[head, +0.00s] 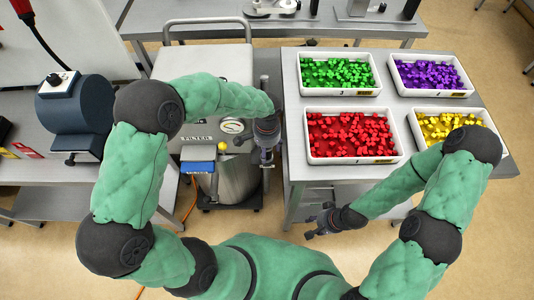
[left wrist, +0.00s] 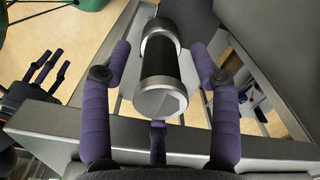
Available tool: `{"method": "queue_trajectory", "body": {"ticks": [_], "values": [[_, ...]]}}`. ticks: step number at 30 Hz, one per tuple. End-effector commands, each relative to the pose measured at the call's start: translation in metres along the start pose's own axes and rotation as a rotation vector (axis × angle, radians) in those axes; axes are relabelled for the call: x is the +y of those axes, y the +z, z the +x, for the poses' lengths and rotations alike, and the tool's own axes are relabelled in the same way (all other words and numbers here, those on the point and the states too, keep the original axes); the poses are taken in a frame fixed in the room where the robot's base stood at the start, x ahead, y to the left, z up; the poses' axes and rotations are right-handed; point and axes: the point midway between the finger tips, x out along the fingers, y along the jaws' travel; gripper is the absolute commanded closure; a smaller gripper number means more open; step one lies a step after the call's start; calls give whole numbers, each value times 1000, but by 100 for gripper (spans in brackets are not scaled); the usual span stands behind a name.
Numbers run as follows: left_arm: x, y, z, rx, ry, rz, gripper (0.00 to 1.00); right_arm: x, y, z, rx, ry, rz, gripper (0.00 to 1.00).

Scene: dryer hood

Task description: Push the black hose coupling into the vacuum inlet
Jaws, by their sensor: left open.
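My left gripper (head: 267,155) points down at the right side of the vacuum unit (head: 225,180), beside the table edge. In the left wrist view its purple fingers (left wrist: 160,85) are spread open. A black cylinder with silver rings (left wrist: 160,62), which looks like the hose coupling, lies between and beyond the fingers, with no clear contact. The vacuum inlet cannot be made out; my left arm and gripper cover part of the unit. My right gripper (head: 322,221) is open and empty in front of the table; it also shows in the left wrist view (left wrist: 45,75).
The grey table (head: 292,185) at right bears trays of green (head: 340,90), purple (head: 432,92), red (head: 350,160) and yellow pieces (head: 452,108). A dark blue motor-like machine (head: 75,115) stands on the left bench. A gauge (head: 232,126) and yellow knob sit on the vacuum unit.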

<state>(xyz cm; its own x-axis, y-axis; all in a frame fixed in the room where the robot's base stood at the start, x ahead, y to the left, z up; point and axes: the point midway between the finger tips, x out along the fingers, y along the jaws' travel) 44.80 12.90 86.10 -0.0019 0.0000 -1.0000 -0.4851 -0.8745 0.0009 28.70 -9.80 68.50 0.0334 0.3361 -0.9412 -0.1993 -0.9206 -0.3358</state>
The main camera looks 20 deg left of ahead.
Motion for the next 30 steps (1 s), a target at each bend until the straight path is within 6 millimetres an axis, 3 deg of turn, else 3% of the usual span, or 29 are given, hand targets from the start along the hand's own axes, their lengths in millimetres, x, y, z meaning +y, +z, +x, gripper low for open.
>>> {"method": "queue_trajectory", "body": {"ticks": [8,11,15,25,30], "values": [[0,-1,7,2,0,-1,38,1,0,2,0,0,0,60],[0,0,7,2,0,-1,61,1,0,2,0,0,0,60],[0,0,7,2,0,-1,100,1,0,2,0,0,0,60],[0,-1,4,3,-1,-1,100,0,0,1,0,0,0,60],[-1,-1,-16,5,-2,-1,100,-2,0,-5,0,0,0,60]]}}
